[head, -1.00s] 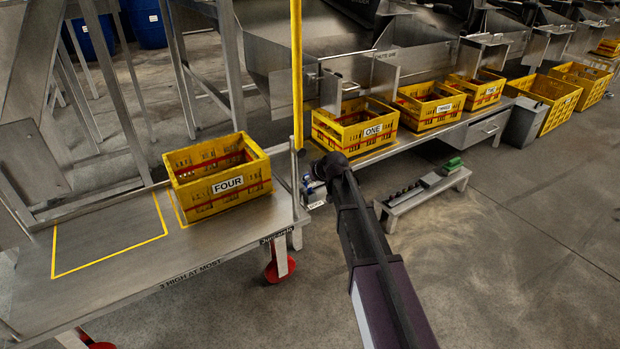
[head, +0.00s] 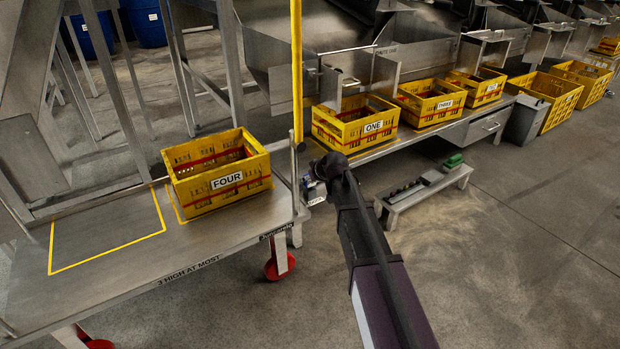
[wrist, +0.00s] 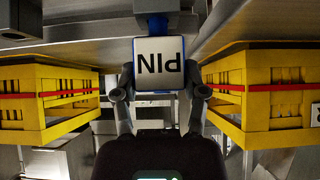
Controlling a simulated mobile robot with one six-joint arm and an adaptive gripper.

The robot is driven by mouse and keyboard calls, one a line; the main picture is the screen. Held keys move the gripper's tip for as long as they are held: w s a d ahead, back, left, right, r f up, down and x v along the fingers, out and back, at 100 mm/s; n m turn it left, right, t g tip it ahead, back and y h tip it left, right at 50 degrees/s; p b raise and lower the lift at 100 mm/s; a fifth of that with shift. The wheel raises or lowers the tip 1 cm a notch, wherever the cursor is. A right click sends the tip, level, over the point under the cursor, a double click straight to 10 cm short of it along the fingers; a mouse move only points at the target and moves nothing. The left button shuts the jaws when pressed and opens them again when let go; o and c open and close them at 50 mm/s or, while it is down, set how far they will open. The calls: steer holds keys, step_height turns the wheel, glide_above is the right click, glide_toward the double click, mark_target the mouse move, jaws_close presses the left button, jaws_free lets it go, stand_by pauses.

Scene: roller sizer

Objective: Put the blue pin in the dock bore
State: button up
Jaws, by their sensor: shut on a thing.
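In the wrist view, the blue pin (wrist: 159,64) shows a white face lettered PIN, upside down, with blue edges. My gripper (wrist: 159,92) is shut on this block, one finger at each side. A grey shaft with a blue band (wrist: 153,22) continues from the block toward the top of the picture. In the head view, my gripper (head: 312,186) is small and partly hidden behind my arm, at the gap between the cart and the bench. I cannot make out the dock bore or whether the pin's end is in anything.
The cart (head: 110,240) with crate FOUR (head: 205,195) stands left of my gripper. The bench (head: 385,150) with crate ONE (head: 345,135) stands right. A yellow post (head: 297,70) rises close by. A low stand (head: 425,193) is on the floor at right.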

steer(key=shift+f+b, duration=0.65)
steer(key=shift+f, duration=0.05)
steer(key=o, duration=1.1)
steer(key=shift+c, duration=0.2)
steer(key=shift+r, duration=0.2)
step_height(320, 180, up, 10)
steer(key=p, duration=1)
steer(key=s+d+f+b, duration=0.5)
steer(key=s+d, duration=0.3)
steer(key=d, duration=0.4)
steer(key=shift+s+f, duration=0.25)
steer(key=shift+s, duration=0.15)
steer(key=shift+d, duration=0.1)
